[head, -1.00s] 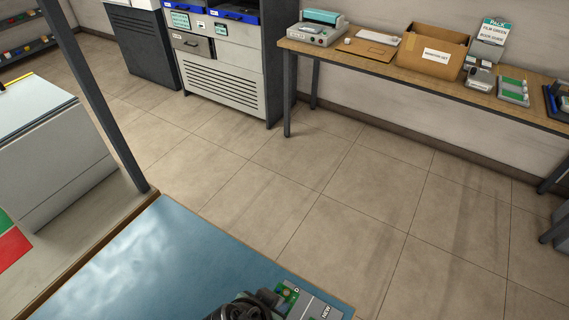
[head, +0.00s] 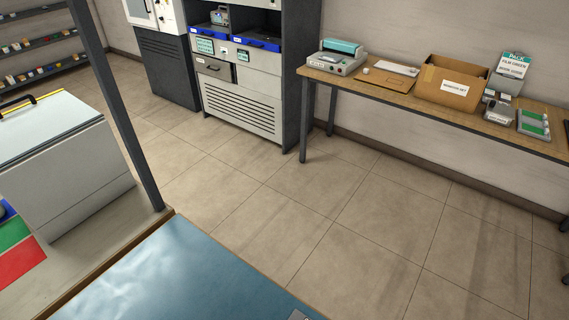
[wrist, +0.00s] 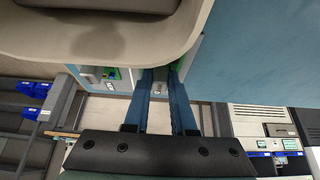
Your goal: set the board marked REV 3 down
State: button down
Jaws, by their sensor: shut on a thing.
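My gripper (wrist: 160,76) shows only in the wrist view, its two blue fingers pointing up the picture. It is shut on a small green and grey piece, seemingly a board (wrist: 159,87), of which little shows between the fingertips. No REV 3 mark can be read. The blue mat (wrist: 255,60) lies beyond the fingers at the upper right; whether the held piece touches anything there I cannot tell. In the head view the mat (head: 185,270) fills the bottom, and only a small grey corner shows at its lower edge.
A side bench (head: 400,88) at the back right holds an open cardboard box (head: 455,82), a teal-topped device (head: 337,58) and a green board in a tray (head: 533,124). A grey cabinet (head: 240,100) stands behind. Open tiled floor (head: 330,210) lies between.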

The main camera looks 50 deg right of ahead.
jog(key=shift+f, duration=0.2)
jog(key=c, duration=0.7)
grip_release()
jog(key=shift+c, duration=0.2)
jog(key=shift+r, duration=0.25)
jog(key=v, duration=1.2)
jog(key=shift+w, duration=0.1)
